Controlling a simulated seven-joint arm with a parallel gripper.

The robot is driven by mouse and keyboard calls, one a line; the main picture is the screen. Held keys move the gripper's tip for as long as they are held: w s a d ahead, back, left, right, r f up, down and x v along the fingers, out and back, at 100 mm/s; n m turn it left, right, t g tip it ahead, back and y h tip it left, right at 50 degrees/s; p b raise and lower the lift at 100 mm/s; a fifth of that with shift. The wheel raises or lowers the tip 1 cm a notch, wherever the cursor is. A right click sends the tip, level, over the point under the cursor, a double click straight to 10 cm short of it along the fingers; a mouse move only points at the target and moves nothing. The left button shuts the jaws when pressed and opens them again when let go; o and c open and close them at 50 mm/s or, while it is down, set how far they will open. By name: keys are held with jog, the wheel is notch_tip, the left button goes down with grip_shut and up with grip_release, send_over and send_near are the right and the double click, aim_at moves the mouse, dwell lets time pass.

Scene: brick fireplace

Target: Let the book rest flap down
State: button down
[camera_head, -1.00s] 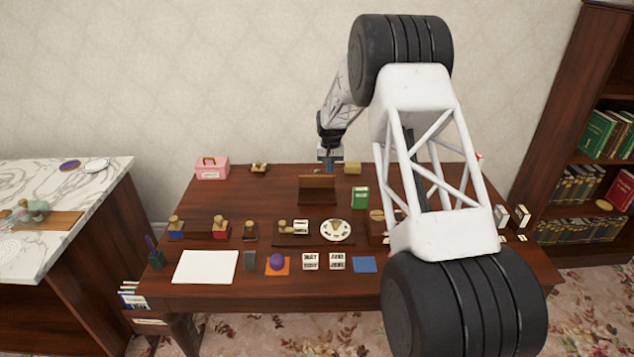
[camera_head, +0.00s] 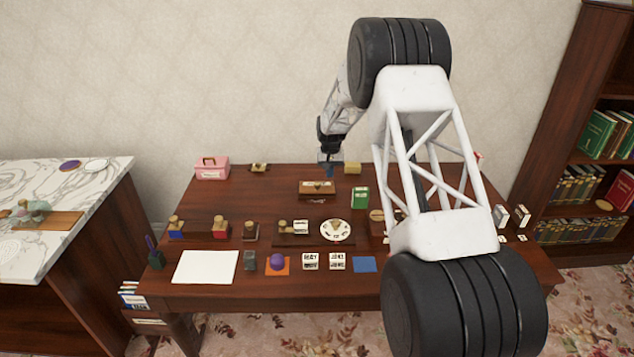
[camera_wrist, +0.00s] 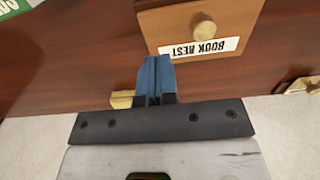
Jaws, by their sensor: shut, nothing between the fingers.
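The book rest (camera_head: 317,194) is at the middle back of the table, a low brown wooden piece lying flat, with no raised panel on it. In the wrist view its tan top (camera_wrist: 180,27) shows with a round knob and an upside-down "BOOK REST" label. My gripper (camera_head: 327,172) is just behind the book rest, on its wall side. In the wrist view my blue fingers (camera_wrist: 156,60) are together and empty, close to the labelled edge. Whether they touch it I cannot tell.
A pink box (camera_head: 212,170) stands at the back left. Stamps and cards fill the front. Bare table lies left of the book rest.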

jog(key=shift+s+r, duration=0.1)
jog(key=shift+s, duration=0.05)
jog(key=shift+s, duration=0.4)
dwell(0.7)
jog(key=shift+s+f, duration=1.1)
dwell(1.5)
jog(key=shift+s+f, duration=0.35)
jog(key=shift+f, duration=0.2)
jog(key=shift+s+f, duration=0.3)
jog(key=shift+f, duration=0.2)
dwell(0.8)
jog(key=shift+s+f, duration=0.2)
jog(key=shift+f, duration=0.75)
dwell(1.3)
